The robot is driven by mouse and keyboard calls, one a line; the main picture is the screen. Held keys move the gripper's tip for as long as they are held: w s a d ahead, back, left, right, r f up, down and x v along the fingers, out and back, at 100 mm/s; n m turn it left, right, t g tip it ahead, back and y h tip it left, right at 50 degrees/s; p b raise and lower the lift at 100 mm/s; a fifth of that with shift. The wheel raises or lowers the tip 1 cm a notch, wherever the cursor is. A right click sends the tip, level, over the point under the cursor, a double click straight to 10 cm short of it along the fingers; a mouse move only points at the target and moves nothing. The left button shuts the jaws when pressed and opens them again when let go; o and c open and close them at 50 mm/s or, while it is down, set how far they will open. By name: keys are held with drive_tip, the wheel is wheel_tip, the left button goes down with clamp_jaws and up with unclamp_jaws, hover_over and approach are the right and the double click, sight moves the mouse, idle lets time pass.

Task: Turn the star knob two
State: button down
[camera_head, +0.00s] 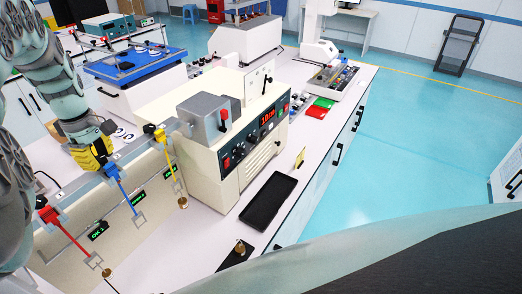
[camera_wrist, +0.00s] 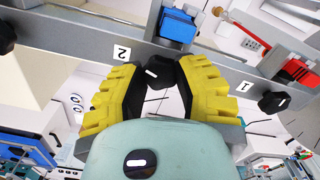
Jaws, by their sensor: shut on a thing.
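A black star knob (camera_wrist: 187,72) with a white mark sits on the grey rail (camera_wrist: 225,62) beside the label 2 (camera_wrist: 122,53), just below the blue clamp (camera_wrist: 178,25) in the wrist view. I take it as star knob two. My gripper (camera_wrist: 172,80) has its yellow padded fingers shut around this knob, one on each side. The finger pads hide part of its sides. In the head view my gripper (camera_head: 100,158) is at the rail next to the blue clamp (camera_head: 112,172), and the held knob is hidden there.
Other black knobs sit along the rail, one by the label 1 (camera_wrist: 245,88) and the red clamp (camera_wrist: 298,72), another (camera_wrist: 6,38) at the left. In the head view, the red arm (camera_head: 72,236) and yellow arm (camera_head: 172,165) flank the blue one. A beige tester (camera_head: 235,150) stands right.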

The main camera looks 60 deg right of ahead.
drive_tip(key=shift+n, duration=1.1)
drive_tip(key=c, duration=0.6)
unclamp_jaws()
